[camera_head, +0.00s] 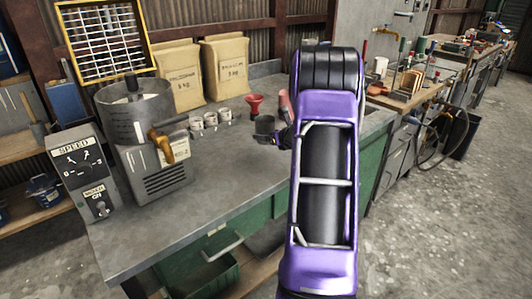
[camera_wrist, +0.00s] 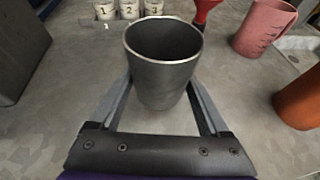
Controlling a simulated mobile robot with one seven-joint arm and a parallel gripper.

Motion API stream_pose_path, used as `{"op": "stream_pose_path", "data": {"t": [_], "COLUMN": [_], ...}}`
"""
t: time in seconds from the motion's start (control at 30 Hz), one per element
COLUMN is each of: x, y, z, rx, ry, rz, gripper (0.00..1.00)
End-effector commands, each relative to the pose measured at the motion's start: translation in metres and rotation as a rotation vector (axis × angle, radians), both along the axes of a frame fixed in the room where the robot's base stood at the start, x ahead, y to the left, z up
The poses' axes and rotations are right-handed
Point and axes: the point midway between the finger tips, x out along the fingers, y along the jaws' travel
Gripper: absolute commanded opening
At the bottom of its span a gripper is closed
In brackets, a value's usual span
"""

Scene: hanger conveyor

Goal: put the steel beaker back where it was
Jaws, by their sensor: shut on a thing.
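The steel beaker (camera_wrist: 163,72) is a dark grey, open-topped cup, upright and looking empty in the wrist view. My gripper (camera_wrist: 160,95) has one finger on each side of it and is shut on it. In the head view the beaker (camera_head: 264,128) is at the left of my gripper (camera_head: 277,138), over the grey bench top (camera_head: 240,165). My purple arm hides much of the gripper there. I cannot tell whether the beaker's base touches the bench.
Numbered white cups (camera_wrist: 128,10), a red funnel (camera_wrist: 205,8), a pink jug (camera_wrist: 264,27) and an orange vessel (camera_wrist: 300,100) stand close by. A mixing machine (camera_head: 145,130), a speed control box (camera_head: 82,170) and paper sacks (camera_head: 180,75) occupy the bench's left and back. The front bench top is clear.

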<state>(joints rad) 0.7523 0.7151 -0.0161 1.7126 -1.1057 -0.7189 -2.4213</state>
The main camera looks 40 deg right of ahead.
Motion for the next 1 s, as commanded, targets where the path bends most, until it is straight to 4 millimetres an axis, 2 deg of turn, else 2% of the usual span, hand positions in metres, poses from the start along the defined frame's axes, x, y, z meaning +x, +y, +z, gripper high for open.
{"op": "stream_pose_path", "data": {"t": [0.03,0.27,0.5,0.93,0.97,1.0], "x": [0.000,0.000,0.000,0.000,0.000,0.000], "y": [0.000,0.000,0.000,0.001,0.001,0.001], "z": [-0.010,-0.028,-0.058,-0.063,-0.062,-0.061], "rx": [0.002,-0.001,0.000,-0.003,-0.002,-0.002], "ry": [0.001,-0.001,-0.001,-0.002,-0.001,-0.001], "rz": [0.000,0.001,0.000,0.002,0.002,0.002], "gripper": [0.06,0.06,0.06,0.06,0.83,0.90]}}
